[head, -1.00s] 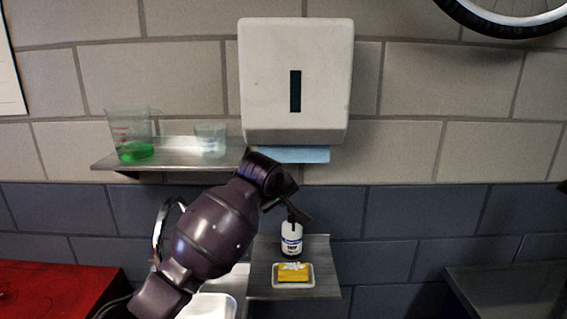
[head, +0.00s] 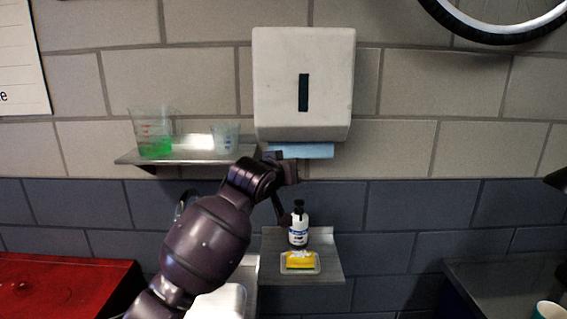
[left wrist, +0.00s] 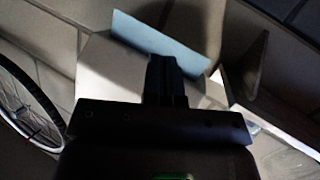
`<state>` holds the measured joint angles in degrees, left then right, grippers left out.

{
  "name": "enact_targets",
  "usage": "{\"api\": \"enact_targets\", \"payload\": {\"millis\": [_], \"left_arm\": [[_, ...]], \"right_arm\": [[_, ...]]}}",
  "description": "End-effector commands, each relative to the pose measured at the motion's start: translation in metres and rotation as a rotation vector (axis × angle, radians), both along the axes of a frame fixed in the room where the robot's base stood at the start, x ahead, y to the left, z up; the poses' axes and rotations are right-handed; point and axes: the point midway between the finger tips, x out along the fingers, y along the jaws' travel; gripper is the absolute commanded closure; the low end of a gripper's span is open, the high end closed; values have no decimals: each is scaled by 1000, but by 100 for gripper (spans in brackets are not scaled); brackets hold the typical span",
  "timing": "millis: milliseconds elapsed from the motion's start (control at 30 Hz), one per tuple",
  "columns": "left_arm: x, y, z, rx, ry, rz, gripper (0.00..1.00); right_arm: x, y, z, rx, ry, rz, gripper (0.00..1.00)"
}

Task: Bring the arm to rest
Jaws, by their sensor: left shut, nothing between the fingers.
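My left arm comes in from the lower left of the head view. Its gripper (head: 288,171) is partly hidden behind the wrist, just below the blue paper towel (head: 305,151) in the picture. The left wrist view shows the gripper's fingers (left wrist: 166,78) together and empty, with the blue towel (left wrist: 160,42) showing behind them. I cannot tell whether they touch it. The towel hangs from the white dispenser (head: 303,85) on the wall.
A measuring jug with green liquid (head: 154,146) and a clear cup (head: 225,138) stand on the upper shelf (head: 190,157). A pump bottle (head: 298,228) and a yellow sponge on a dish (head: 300,262) are on the lower shelf (head: 325,272). A red surface (head: 60,285) lies left, a dark bench (head: 510,280) right.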

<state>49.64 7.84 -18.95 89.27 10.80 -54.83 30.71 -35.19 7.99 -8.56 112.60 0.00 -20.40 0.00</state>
Motion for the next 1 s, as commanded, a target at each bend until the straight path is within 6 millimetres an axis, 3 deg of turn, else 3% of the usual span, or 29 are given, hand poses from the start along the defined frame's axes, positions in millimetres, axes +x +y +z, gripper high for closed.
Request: {"api": "enact_targets", "payload": {"millis": [267, 467, 767, 1000], "left_arm": [[-20, 40, -42, 80, -206, -13, 100], [-49, 84, -100, 148, -298, 28, 100], [-113, 152, -197, 240, -317, 116, 100], [-180, 202, -276, 293, -240, 187, 100]], "right_arm": [[-2, 0, -5, 0, 4, 0, 57], [-1, 0, -7, -1, 2, 0, 57], [2, 1, -9, 0, -7, 2, 57], [4, 1, -12, -1, -10, 3, 57]]}}
